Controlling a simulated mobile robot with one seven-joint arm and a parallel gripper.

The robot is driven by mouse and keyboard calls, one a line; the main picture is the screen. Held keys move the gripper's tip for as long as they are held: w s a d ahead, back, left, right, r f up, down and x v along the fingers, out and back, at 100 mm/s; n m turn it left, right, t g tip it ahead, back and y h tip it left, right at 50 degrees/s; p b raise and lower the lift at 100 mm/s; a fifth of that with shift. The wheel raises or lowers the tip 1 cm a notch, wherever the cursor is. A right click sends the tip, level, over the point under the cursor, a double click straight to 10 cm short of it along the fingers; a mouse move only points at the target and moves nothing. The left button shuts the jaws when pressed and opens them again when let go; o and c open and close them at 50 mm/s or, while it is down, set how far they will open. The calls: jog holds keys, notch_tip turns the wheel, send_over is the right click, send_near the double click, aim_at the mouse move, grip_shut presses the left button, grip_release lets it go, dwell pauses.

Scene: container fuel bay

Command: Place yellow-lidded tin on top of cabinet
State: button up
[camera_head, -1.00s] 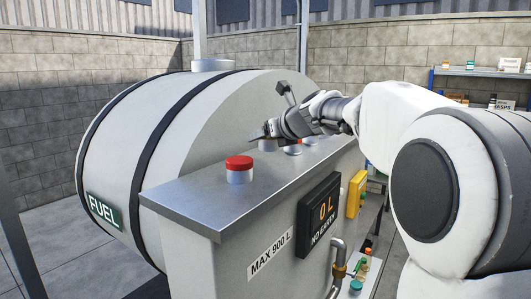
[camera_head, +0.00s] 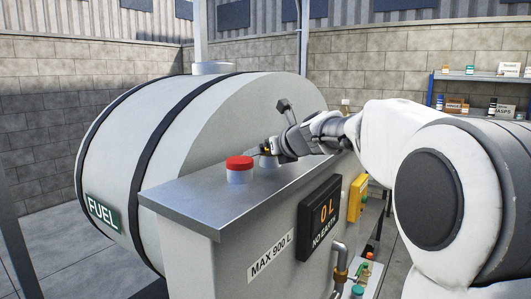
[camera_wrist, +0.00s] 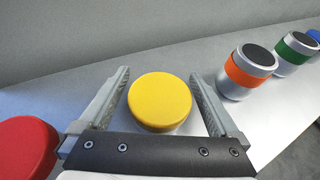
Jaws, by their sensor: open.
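The yellow-lidded tin (camera_wrist: 160,102) stands upright on the pale metal top of the cabinet (camera_head: 185,196). In the wrist view its lid lies between the two fingers of my gripper (camera_wrist: 160,100), with a narrow gap on each side. My gripper is open around the tin and points down at it. In the head view my gripper (camera_head: 266,151) is low over the cabinet top, just behind the red-lidded tin (camera_head: 239,170), and partly hides the yellow-lidded tin. The red lid also shows at the left of the wrist view (camera_wrist: 25,148).
In the wrist view, an orange-banded tin (camera_wrist: 246,74) and a green-banded tin (camera_wrist: 294,54) stand to the right. The large fuel tank (camera_head: 140,130) rises behind the cabinet. A blue shelf (camera_head: 480,74) with small containers is at the far right. The cabinet's front top is clear.

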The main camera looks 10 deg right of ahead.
jog(key=b+v, duration=0.1)
jog(key=v, duration=1.1)
jog(key=shift+r, duration=0.1)
